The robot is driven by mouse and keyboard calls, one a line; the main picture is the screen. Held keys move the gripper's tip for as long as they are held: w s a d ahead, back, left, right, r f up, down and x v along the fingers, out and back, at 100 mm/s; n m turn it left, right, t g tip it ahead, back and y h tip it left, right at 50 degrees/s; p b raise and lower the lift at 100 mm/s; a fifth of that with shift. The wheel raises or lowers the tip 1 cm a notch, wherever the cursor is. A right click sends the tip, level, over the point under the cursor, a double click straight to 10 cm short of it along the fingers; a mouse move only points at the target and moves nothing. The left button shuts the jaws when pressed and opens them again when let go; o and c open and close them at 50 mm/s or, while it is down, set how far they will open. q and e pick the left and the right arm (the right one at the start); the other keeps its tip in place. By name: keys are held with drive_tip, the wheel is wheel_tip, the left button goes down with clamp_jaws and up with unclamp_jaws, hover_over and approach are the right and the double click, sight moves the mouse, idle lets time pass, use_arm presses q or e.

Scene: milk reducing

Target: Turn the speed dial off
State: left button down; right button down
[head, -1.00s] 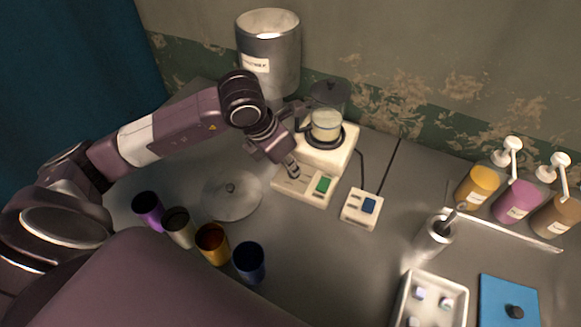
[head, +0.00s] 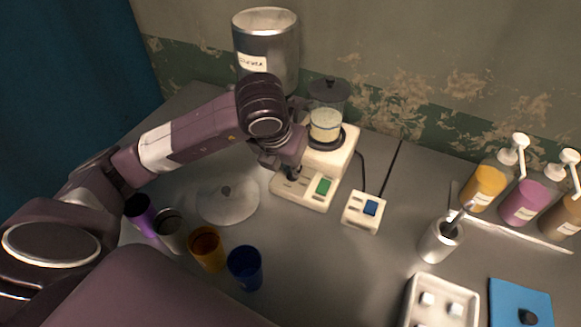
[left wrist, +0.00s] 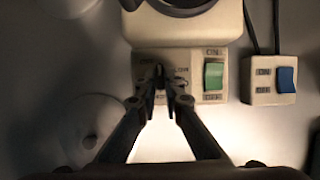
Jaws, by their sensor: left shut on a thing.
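The speed dial (left wrist: 159,72) is a small dark knob on the left half of the blender's control panel (head: 316,200), partly hidden by my fingers. My left gripper (left wrist: 160,88) is shut on the dial from the front. In the head view the left gripper (head: 288,172) comes down over the left part of the panel and hides most of the dial. A green switch (left wrist: 213,76) sits right of the dial; it also shows in the head view (head: 323,186). The blender base (head: 330,160) carries a jar (head: 326,124) with pale contents. My right gripper is not in view.
A separate box with a blue switch (head: 370,207) stands right of the panel. A clear lid-like disc (head: 228,205) and several coloured cups (head: 245,268) lie left and in front. A metal dispenser (head: 265,55) stands behind. Pump bottles (head: 484,188) are at right.

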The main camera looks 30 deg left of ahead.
use_arm(q)
drive_tip(key=c, duration=2.1)
unclamp_jaws()
drive_tip(key=v, duration=1.2)
drive_tip(key=shift+r, duration=0.1)
